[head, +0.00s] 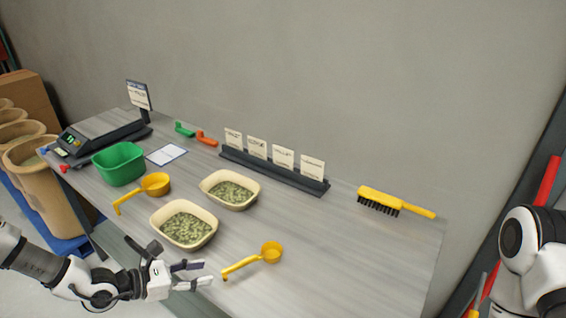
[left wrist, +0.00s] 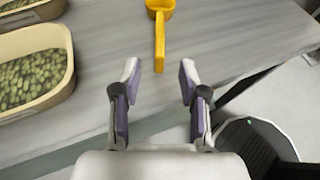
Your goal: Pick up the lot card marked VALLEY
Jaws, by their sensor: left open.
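Several white lot cards stand upright in a dark rack (head: 236,158) along the back of the table, by the wall. The lettering is too small to read surely; the third card from the left (head: 283,158) may be the VALLEY one. My left gripper (head: 206,273) is open and empty at the table's front edge, well away from the rack. In the left wrist view its two fingers (left wrist: 160,78) are spread apart, with the handle of a yellow scoop (left wrist: 159,42) just beyond them. The cards do not show in that view. My right gripper is out of view.
Two cream trays of green pellets (head: 184,224) (head: 230,190) and a yellow scoop (head: 262,256) lie between my left gripper and the rack. A yellow brush (head: 395,201) lies right of the rack. A green bin (head: 119,164) and a scale (head: 93,138) stand left.

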